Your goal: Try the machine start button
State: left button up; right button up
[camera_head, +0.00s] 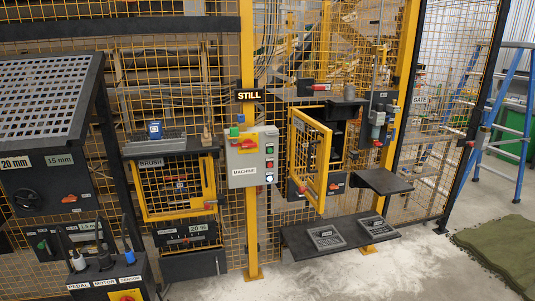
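The grey control box labelled MACHINE (252,157) is fixed to a yellow post near the middle of the view. A column of small round buttons runs down its right side. A red one (269,164) and a pale one (269,177) show low in the column; the upper ones are too small to tell clearly. A red handle on a yellow plate (243,144) sits at the box's upper left. A sign reading STILL (248,95) is above the box. Neither of my grippers is in view, and nothing touches the box.
A yellow mesh door (308,158) stands open right of the box. A low dark shelf (340,238) holds two grey plates. A panel labelled PEDAL, MOTOR, SENSOR (105,270) is at lower left. A blue ladder (490,130) and turf (505,250) are at right; floor before the post is clear.

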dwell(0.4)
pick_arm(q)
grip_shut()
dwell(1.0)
